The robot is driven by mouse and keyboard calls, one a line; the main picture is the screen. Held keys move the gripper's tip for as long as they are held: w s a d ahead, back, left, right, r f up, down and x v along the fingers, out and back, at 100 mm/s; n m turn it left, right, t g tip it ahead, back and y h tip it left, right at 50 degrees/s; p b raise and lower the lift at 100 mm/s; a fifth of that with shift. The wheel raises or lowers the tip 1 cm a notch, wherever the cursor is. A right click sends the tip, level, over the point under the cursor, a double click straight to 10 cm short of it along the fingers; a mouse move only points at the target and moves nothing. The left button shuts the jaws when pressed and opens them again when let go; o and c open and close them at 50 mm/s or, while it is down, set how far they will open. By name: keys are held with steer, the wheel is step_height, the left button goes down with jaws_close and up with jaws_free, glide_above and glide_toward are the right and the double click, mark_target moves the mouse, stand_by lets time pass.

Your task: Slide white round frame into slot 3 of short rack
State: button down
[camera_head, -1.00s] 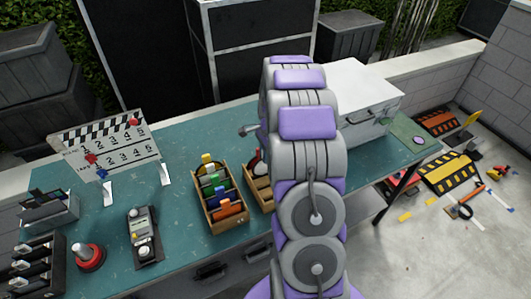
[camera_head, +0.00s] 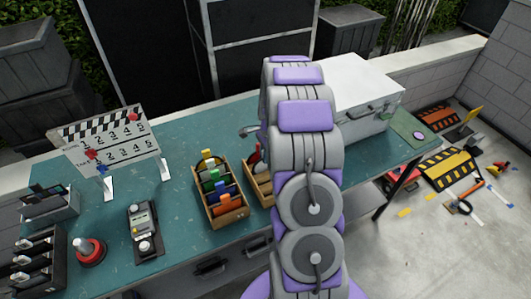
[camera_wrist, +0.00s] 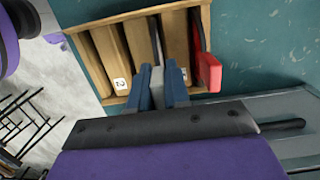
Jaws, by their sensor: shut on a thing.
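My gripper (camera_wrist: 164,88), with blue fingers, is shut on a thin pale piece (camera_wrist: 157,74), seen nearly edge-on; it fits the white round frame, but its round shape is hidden. The fingertips are over the near edge of a wooden rack (camera_wrist: 85,50) with several slots, the short rack. A label "2" (camera_wrist: 120,84) shows left of the fingers. I cannot tell how deep the held piece sits in a slot. A red-tabbed dark frame (camera_wrist: 208,72) stands in the right part of this rack. In the head view my arm hides the gripper and most of this rack (camera_head: 262,190).
Another wooden rack (camera_head: 228,217) with several coloured pieces stands to the left on the teal table (camera_head: 180,180). A control box (camera_head: 143,230), a red-based knob (camera_head: 90,251) and a clapperboard (camera_head: 110,148) are further left. A white case (camera_head: 360,95) stands right of my arm.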

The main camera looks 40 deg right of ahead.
steer(key=shift+f, duration=0.7)
steer(key=c, duration=1)
jaws_free()
steer(key=r, duration=0.5)
steer(key=d+r+p, duration=0.1)
steer(key=r, duration=0.5)
steer(key=d+r+p, duration=0.1)
steer(key=r, duration=0.5)
steer(key=shift+s+d, duration=0.1)
steer(key=shift+s, duration=0.05)
